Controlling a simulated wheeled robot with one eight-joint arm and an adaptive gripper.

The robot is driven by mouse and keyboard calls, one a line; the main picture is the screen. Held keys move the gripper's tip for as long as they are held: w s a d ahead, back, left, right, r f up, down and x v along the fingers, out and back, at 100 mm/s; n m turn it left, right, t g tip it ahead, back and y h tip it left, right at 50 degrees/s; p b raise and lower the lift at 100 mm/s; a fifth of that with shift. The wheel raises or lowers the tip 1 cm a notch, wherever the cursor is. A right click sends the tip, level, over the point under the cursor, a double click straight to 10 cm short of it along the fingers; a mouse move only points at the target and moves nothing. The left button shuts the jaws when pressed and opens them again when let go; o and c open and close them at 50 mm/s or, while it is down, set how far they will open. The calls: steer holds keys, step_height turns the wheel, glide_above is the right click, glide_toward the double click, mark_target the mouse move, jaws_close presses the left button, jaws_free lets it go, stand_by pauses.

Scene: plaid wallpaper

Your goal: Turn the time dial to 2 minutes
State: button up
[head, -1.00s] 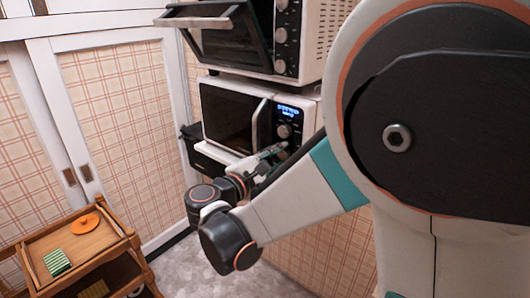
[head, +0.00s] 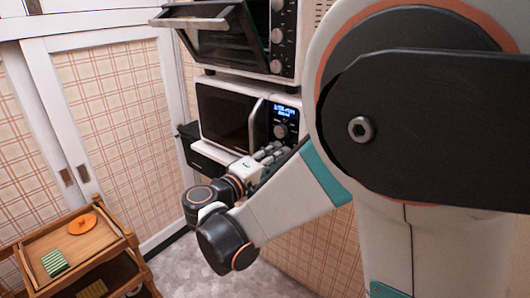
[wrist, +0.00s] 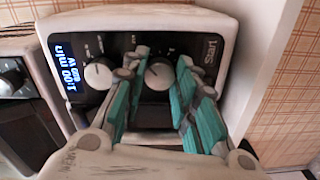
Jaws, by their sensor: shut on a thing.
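The white microwave (head: 227,119) has a black control panel at its right side, with a lit blue display (head: 285,112). In the wrist view the display (wrist: 62,77) reads 1:00 min and 600 W. An upper dial (head: 281,131) is clear of my gripper and also shows in the wrist view (wrist: 98,75). The lower dial (wrist: 160,73), which I take for the time dial, sits between my fingertips. My gripper (wrist: 158,70) is shut on it, its teal fingers on either side. In the head view my gripper (head: 272,153) hides this dial.
A toaster oven (head: 245,40) with its door tipped open stands above the microwave. A wooden cart (head: 85,262) at lower left carries a green striped block and an orange item. Cabinet doors (head: 110,120) line the left. Grey floor (head: 190,265) is open between.

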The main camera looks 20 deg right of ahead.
steer(key=shift+f+m+p, duration=0.1)
steer(key=shift+m+p, duration=0.2)
steer(key=shift+m, duration=6.9)
steer(key=o, duration=0.8)
steer(key=shift+c, duration=0.2)
steer(key=v, duration=1.2)
